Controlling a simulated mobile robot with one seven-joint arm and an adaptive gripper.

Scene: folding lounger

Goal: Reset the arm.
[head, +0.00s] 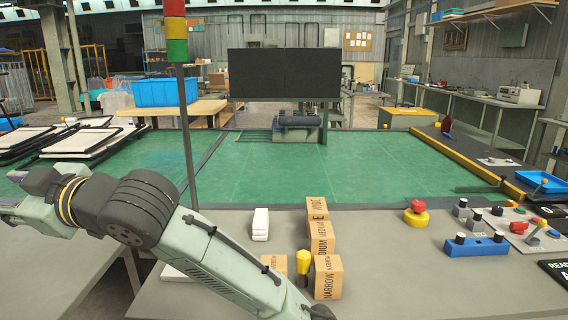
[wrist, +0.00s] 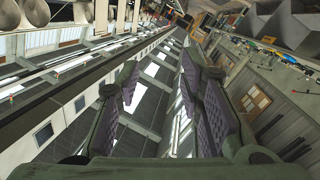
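My arm (head: 150,215) reaches from the bottom middle of the head view up and to the left, over the grey worktop (head: 430,260). My gripper (head: 14,192) is at the left edge of the head view, raised and partly cut off by the frame. In the wrist view its two fingers, with purple-grey ridged pads, stand apart, and the gripper (wrist: 166,88) is open. The gripper appears clear of the objects on the worktop.
Brown lettered blocks (head: 327,277), a yellow-topped item (head: 303,262) and a white stack (head: 260,224) stand near my arm. A red-and-yellow button (head: 416,213) and a blue holder (head: 476,246) are right. A signal pole (head: 187,130) rises behind the arm; white-topped frames (head: 88,141) lie left.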

